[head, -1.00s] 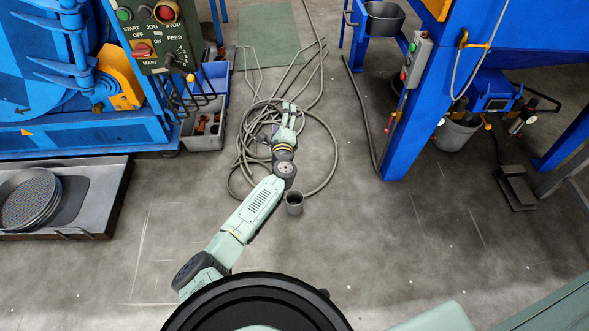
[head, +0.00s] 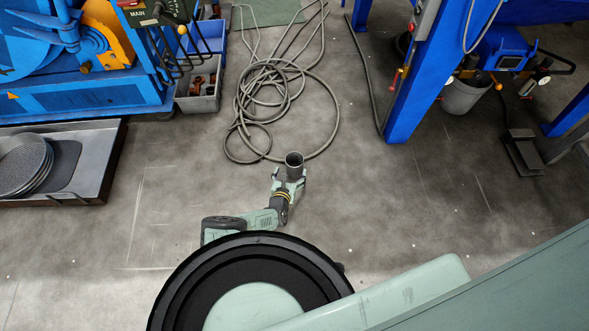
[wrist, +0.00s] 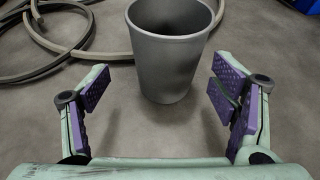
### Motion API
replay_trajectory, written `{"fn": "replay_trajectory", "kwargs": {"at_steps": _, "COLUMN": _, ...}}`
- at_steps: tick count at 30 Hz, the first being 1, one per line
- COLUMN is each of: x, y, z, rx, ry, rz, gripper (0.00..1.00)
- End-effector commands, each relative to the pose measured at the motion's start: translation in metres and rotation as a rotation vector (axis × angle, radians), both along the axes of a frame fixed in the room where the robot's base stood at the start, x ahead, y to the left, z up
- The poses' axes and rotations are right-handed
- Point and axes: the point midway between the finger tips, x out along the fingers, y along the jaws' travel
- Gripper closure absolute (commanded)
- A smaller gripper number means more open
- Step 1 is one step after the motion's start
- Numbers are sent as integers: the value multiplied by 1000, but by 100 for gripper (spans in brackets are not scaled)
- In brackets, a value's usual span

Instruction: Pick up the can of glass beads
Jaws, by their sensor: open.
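A plain grey can (head: 294,160), open at the top, stands upright on the concrete floor. In the wrist view the can (wrist: 170,60) is ahead of my gripper, roughly centred between the fingers, with clear gaps on both sides. No beads can be made out inside it. My gripper (wrist: 160,95) is open and empty, with purple pads on both fingers. In the head view my gripper (head: 290,178) is low, right at the near side of the can. Whether the fingertips reach past its near wall is hard to tell.
Coiled grey hose (head: 270,105) lies on the floor just beyond the can. A grey bin (head: 198,92) stands by the blue machine at left. A blue post (head: 415,95) and a grey bucket (head: 464,96) are at right. Floor between is clear.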

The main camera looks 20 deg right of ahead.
Motion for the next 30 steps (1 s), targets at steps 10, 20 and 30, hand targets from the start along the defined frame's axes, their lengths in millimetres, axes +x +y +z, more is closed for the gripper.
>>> {"fn": "replay_trajectory", "kwargs": {"at_steps": 10, "x": 26, "y": -26, "z": -22, "rx": 1, "ry": -2, "rz": -2, "gripper": 21}}
{"fn": "replay_trajectory", "kwargs": {"at_steps": 20, "x": 37, "y": -32, "z": -22, "rx": -1, "ry": 2, "rz": 2, "gripper": 21}}
{"fn": "replay_trajectory", "kwargs": {"at_steps": 30, "x": 37, "y": -32, "z": -22, "rx": -1, "ry": 2, "rz": 2, "gripper": 39}}
